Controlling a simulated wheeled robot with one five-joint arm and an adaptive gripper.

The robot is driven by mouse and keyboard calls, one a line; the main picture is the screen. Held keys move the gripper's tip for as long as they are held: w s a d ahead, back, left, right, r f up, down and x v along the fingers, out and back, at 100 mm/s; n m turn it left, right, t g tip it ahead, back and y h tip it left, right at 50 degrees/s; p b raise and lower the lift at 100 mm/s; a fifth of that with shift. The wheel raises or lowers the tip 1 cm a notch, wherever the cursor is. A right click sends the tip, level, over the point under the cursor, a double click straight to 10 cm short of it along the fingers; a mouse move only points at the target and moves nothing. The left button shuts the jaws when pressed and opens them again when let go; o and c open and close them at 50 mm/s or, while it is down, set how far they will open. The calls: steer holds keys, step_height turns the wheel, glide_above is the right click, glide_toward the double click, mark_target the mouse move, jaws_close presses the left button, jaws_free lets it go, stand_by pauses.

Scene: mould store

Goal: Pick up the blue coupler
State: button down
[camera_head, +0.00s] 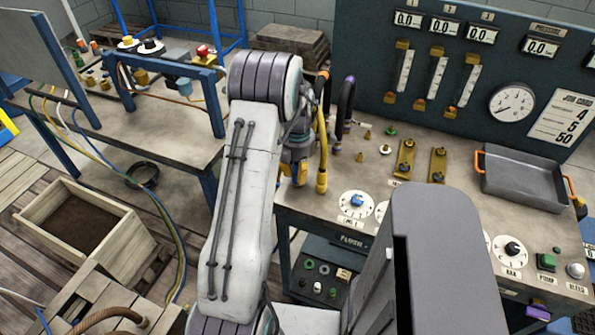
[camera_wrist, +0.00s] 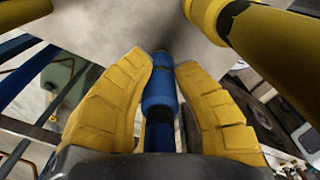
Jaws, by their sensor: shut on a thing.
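In the wrist view the blue coupler (camera_wrist: 160,93) stands between the two yellow fingers of my gripper (camera_wrist: 160,100). The fingers are closed in on it from both sides, and its lower end runs down between them past a dark band. A grey surface lies beyond its far end; I cannot tell whether the coupler touches it. In the head view my gripper (camera_head: 297,165) is mostly behind my arm, at the left edge of the panel bench, and the coupler is hidden there.
A yellow hose end (camera_head: 322,180) hangs close beside my gripper. The bench (camera_head: 330,205) carries small fittings, brass valve plates (camera_head: 437,165), dials and a grey tray (camera_head: 522,180) at right. A second table (camera_head: 165,150) stands left, with a wooden box (camera_head: 80,228) on the floor.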

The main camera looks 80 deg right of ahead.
stand_by(0.3)
step_height(320, 180, up, 10)
steer(key=shift+b, duration=0.3)
stand_by(0.9)
